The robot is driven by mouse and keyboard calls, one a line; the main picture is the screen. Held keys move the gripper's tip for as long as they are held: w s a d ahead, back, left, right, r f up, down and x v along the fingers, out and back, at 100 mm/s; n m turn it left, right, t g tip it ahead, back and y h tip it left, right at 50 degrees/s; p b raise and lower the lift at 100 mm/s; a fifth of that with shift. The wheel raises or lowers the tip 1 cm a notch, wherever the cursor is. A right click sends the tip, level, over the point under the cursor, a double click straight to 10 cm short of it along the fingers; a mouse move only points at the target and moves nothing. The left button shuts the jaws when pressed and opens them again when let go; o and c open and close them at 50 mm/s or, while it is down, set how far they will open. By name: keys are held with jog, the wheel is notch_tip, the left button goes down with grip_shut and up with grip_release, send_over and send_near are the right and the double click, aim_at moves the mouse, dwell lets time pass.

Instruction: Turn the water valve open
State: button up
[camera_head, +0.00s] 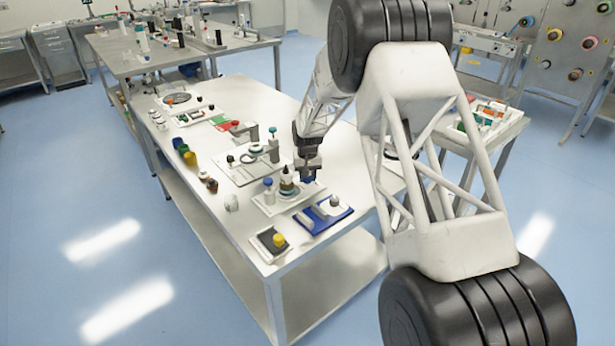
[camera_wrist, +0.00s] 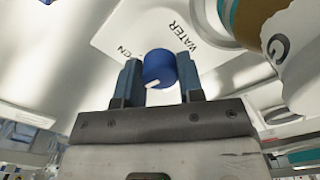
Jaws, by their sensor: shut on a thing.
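The water valve shows in the wrist view as a round blue knob (camera_wrist: 160,66) with a short white mark on its lower-left side. It is mounted at a white panel (camera_wrist: 125,35) printed "WATER", with a partly hidden word ending in "EN". My gripper (camera_wrist: 159,75) has one finger on each side of the knob and is shut on it. In the head view, my gripper (camera_head: 307,174) reaches down over the worktable among bottles and fixtures. The knob there is mostly hidden by the fingers.
A blue tray (camera_head: 323,214) lies in front, and a dark pad with a yellow knob (camera_head: 279,240) is near the table's front corner. A white-and-brown container (camera_wrist: 300,65) crowds the wrist view's right.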

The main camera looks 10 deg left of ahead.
jog(key=m, duration=0.6)
jog(key=shift+m, duration=0.3)
dwell(0.4)
jog(key=o, duration=0.9)
jog(key=shift+r, duration=0.15)
jog(key=shift+r, duration=3.75)
jog(key=shift+r, duration=0.1)
